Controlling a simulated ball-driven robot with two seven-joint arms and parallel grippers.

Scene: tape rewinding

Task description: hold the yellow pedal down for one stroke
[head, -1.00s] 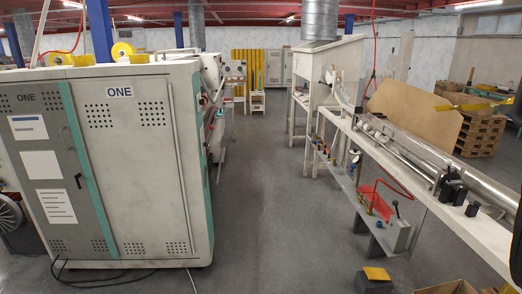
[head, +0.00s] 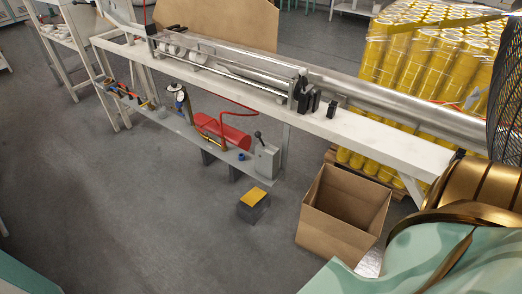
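The yellow pedal (head: 255,196) is a small yellow plate on top of a dark grey block. It stands on the floor in front of the bench, left of an open cardboard box. Its top is in plain view with nothing on it. Neither of my grippers shows in the head view. A gold and pale green part of my own body fills the lower right corner.
The open cardboard box (head: 345,211) stands right of the pedal. The long white bench (head: 378,131) carries a metal roller machine (head: 240,70). A red cylinder (head: 222,134) and a grey lever box (head: 266,160) sit below it. Floor left of the pedal is clear.

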